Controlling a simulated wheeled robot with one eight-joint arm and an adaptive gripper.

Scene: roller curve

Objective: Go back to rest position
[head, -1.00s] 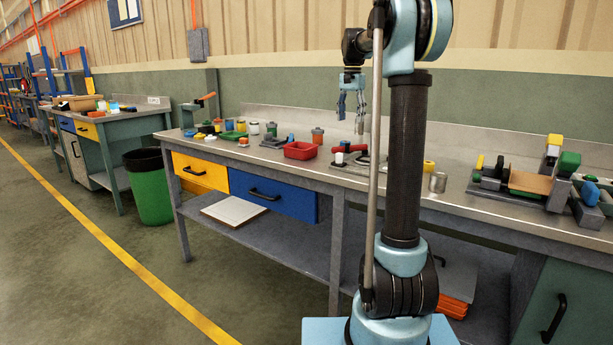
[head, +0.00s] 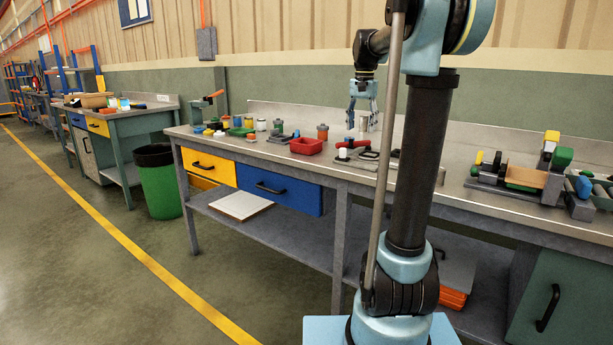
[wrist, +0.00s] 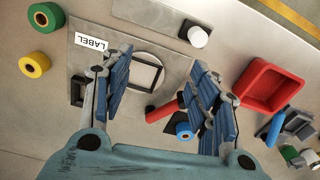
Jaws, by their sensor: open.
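My gripper (head: 363,104) hangs open above the grey workbench (head: 450,215), toward its back edge in the head view. In the wrist view my gripper (wrist: 160,84) has its two blue fingers spread apart with nothing between them. Below them lies a grey plate with a white label (wrist: 91,42) and a dark square frame (wrist: 146,72). The fingers hide part of this plate and of a red handle (wrist: 162,111). My arm column hides part of the bench in the head view.
A red tray (head: 306,147), several small jars and a fixture with a green knob (head: 562,157) stand on the bench. A green bin (head: 159,185) stands on the floor; open floor lies at left.

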